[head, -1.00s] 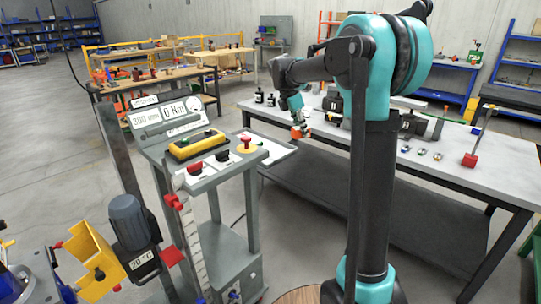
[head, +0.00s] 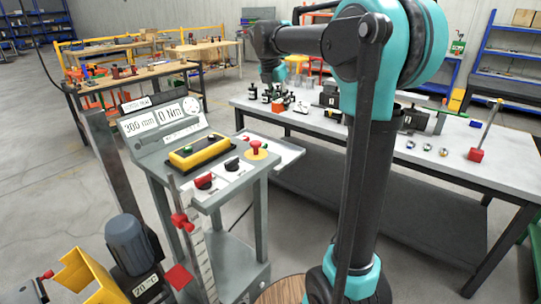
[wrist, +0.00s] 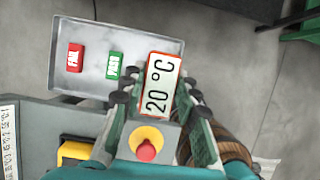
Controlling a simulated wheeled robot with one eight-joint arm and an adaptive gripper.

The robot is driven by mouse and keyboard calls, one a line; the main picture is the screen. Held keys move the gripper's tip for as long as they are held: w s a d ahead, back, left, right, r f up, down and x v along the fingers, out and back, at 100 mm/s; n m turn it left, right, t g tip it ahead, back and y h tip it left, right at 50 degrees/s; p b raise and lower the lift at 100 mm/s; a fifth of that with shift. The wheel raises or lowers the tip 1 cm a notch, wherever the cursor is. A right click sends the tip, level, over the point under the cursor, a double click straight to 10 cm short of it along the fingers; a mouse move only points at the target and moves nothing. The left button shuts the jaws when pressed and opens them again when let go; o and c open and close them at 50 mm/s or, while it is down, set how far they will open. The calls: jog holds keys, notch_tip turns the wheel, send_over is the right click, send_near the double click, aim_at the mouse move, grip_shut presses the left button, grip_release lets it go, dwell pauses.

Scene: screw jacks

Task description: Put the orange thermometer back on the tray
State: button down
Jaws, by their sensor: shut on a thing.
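The orange thermometer (wrist: 163,84) has an orange rim and a white face reading "20 °C". In the wrist view it is between the fingers of my gripper (wrist: 156,96), which is shut on it. In the head view the thermometer (head: 278,107) is a small orange shape below my gripper (head: 274,97). The grey tray (wrist: 95,88) is at the upper left of the wrist view, with a red FAIL block and a green PASS block on it. The thermometer overlaps the tray's right side in that view; its height above it is unclear. In the head view the tray (head: 287,152) adjoins the console.
The grey console (head: 215,195) carries a red button on yellow (head: 256,149) and a yellow-framed box (head: 194,152). A long workbench (head: 455,150) behind my arm holds several dark parts and a red-based stand (head: 476,154). A motor-like block (head: 128,245) with a "20 °C" label stands lower left.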

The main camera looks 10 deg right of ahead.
jog(key=shift+w+a+f, duration=0.15)
jog(key=shift+f, duration=0.1)
notch_tip(320, 180, down, 20)
jog(key=shift+r, duration=0.25)
jog(key=c, duration=1.1)
grip_release()
jog(key=shift+c, duration=0.2)
jog(key=v, duration=1.2)
